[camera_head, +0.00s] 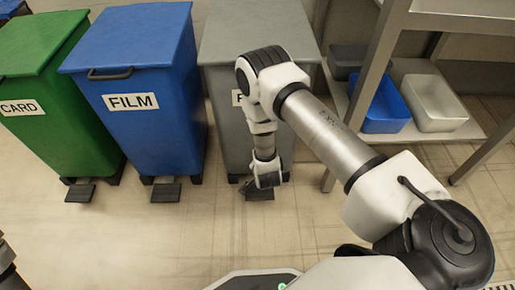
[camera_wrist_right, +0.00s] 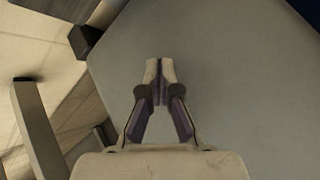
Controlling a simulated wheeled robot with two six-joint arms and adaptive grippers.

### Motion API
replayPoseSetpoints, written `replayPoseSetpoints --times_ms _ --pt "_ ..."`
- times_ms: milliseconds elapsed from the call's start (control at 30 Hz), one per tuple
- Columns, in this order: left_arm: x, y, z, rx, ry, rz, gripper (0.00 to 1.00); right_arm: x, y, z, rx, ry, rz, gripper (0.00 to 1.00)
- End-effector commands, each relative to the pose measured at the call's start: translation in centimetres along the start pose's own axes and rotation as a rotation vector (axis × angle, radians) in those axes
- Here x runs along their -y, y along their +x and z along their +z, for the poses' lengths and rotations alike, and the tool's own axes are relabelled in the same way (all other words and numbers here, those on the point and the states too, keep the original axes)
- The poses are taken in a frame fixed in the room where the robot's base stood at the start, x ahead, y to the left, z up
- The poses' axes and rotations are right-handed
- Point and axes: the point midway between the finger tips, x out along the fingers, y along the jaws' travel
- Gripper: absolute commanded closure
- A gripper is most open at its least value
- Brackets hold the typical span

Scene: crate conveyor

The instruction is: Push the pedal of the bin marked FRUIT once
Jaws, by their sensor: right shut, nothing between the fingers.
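A grey bin (camera_head: 224,120) stands third from the left in the head view. Its white label (camera_head: 236,97) is mostly hidden by my right arm, so the full word cannot be read. Its dark pedal (camera_head: 259,195) sticks out low at the front, partly covered by my right gripper. My right gripper (camera_head: 266,183) points down at the pedal; whether it touches is unclear. In the wrist view its fingers (camera_wrist_right: 160,70) are shut and empty in front of a large grey surface (camera_wrist_right: 240,75), probably the bin.
A blue bin marked FILM (camera_head: 150,125) and a green bin marked CARD (camera_head: 65,130) stand to the left, each with a pedal. A metal rack (camera_head: 385,55) with blue (camera_head: 385,112) and grey trays (camera_head: 432,105) stands at the right. The floor in front is clear.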

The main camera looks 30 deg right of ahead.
Motion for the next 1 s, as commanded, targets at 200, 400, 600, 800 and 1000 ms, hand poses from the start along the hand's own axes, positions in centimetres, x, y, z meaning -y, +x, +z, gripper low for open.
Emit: replayPoseSetpoints --times_ms 200,400,600,800,1000 --pt "0.0 0.3 0.0 0.000 0.000 0.000 0.60 -0.2 0.2 0.1 0.001 -0.001 0.001 1.00" --pt "0.0 2.1 -0.1 -0.001 -0.002 0.000 0.60 -1.2 1.6 1.2 0.001 -0.002 0.001 1.00" --pt "0.1 5.0 -0.2 -0.005 -0.007 -0.001 0.60 -2.8 3.7 2.8 0.001 -0.002 0.001 1.00" --pt "0.2 6.9 -0.3 -0.008 -0.012 -0.001 0.60 -4.0 5.5 4.0 0.001 -0.002 0.001 1.00" --pt "0.2 7.4 -0.4 -0.009 -0.014 -0.001 0.60 -4.5 6.2 4.5 0.001 -0.002 0.001 1.00"
